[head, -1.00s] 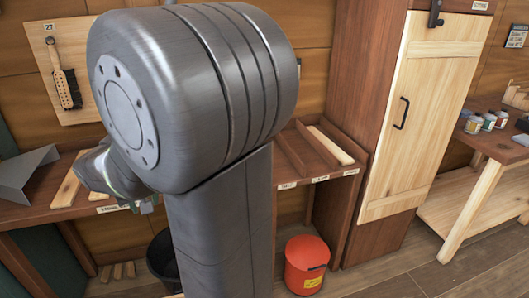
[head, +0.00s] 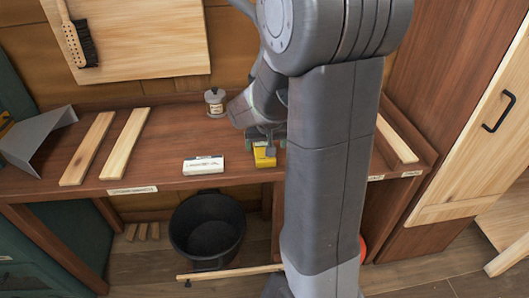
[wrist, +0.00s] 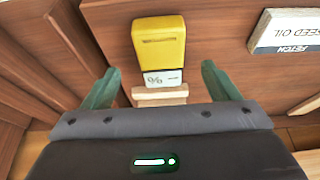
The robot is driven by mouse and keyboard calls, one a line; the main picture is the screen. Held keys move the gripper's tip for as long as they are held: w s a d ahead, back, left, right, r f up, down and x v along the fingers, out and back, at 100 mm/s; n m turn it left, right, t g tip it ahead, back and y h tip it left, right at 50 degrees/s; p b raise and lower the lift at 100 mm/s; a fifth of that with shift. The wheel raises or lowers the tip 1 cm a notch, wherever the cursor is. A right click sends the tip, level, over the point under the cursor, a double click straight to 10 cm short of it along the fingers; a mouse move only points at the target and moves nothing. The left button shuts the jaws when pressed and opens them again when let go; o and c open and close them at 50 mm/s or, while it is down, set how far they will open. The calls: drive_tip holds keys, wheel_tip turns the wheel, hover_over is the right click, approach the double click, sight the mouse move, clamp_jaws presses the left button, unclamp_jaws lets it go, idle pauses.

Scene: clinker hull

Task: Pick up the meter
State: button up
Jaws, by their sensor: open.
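The meter is a small yellow block with a pale display strip at one end. In the head view the meter (head: 264,156) lies near the front edge of the wooden bench, partly hidden by my gripper. In the wrist view the meter (wrist: 159,42) lies ahead of and between the two green fingers. My gripper (head: 266,136) is just above and behind it in the head view. In the wrist view my gripper (wrist: 158,75) is open, with nothing held between the fingers.
A white labelled block (head: 203,166) lies left of the meter; it shows at upper right in the wrist view (wrist: 287,32). A small jar (head: 215,103) stands behind. Two wooden slats (head: 125,143) lie further left on the bench (head: 165,182). A black bucket (head: 207,231) stands below.

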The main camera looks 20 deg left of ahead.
drive_tip(key=shift+x, duration=2.65)
drive_tip(key=c, duration=1.2)
